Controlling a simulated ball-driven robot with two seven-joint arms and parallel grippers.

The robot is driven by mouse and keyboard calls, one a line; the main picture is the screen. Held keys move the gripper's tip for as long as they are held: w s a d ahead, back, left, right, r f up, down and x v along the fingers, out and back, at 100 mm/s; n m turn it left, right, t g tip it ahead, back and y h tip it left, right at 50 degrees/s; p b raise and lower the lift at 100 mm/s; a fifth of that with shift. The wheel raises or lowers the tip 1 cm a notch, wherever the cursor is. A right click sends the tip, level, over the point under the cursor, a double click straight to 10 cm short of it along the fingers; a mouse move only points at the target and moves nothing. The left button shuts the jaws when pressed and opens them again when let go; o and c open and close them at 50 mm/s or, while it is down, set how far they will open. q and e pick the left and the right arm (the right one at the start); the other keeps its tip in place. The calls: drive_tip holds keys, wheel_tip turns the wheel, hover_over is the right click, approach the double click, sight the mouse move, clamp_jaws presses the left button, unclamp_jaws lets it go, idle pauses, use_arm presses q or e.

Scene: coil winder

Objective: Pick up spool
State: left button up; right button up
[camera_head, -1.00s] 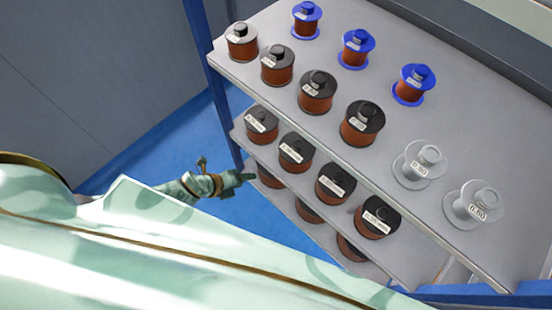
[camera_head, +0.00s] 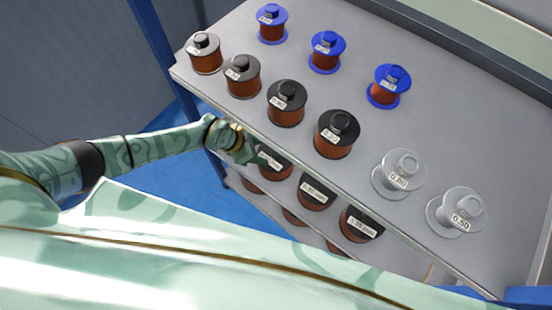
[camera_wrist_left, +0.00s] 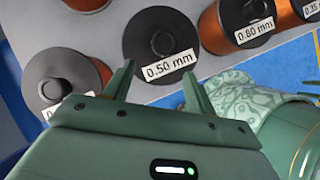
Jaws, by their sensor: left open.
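Black-capped copper-wire spools stand on the shelf below the top one. In the left wrist view a spool labelled "0.50 mm" (camera_wrist_left: 151,50) is straight ahead of my left gripper (camera_wrist_left: 158,82). The gripper is open and empty, its two fingers apart in front of that spool's dark cap. In the head view the left gripper (camera_head: 247,152) is at the front edge of the rack, beside a lower-shelf spool (camera_head: 273,163), and hides part of that row. My right gripper is not in view.
The top shelf (camera_head: 440,130) overhangs the lower row; it holds blue spools (camera_head: 326,50), dark-capped spools (camera_head: 287,105) and clear spools (camera_head: 400,175).

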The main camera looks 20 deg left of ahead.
sight(276, 152)
use_arm(q)
drive_tip(key=w+d, duration=0.1)
drive_tip(key=d, duration=0.1)
drive_tip(key=shift+w+d, duration=0.3)
drive_tip(key=shift+w, duration=0.1)
drive_tip(key=shift+w+d+f+b, duration=0.1)
drive_tip(key=shift+d+f+b, duration=0.05)
drive_tip(key=shift+f+b, duration=0.35)
drive_tip(key=shift+w+d+f+b, duration=0.1)
drive_tip(key=shift+f+b, duration=0.25)
drive_tip(key=shift+f, duration=0.1)
drive_tip(key=shift+w+d+f, duration=0.2)
drive_tip(key=shift+d+f, duration=0.05)
drive_tip(key=shift+f, duration=0.15)
drive_tip(key=shift+r, duration=0.1)
clamp_jaws()
drive_tip(key=shift+s, duration=0.1)
drive_tip(key=shift+r, duration=0.1)
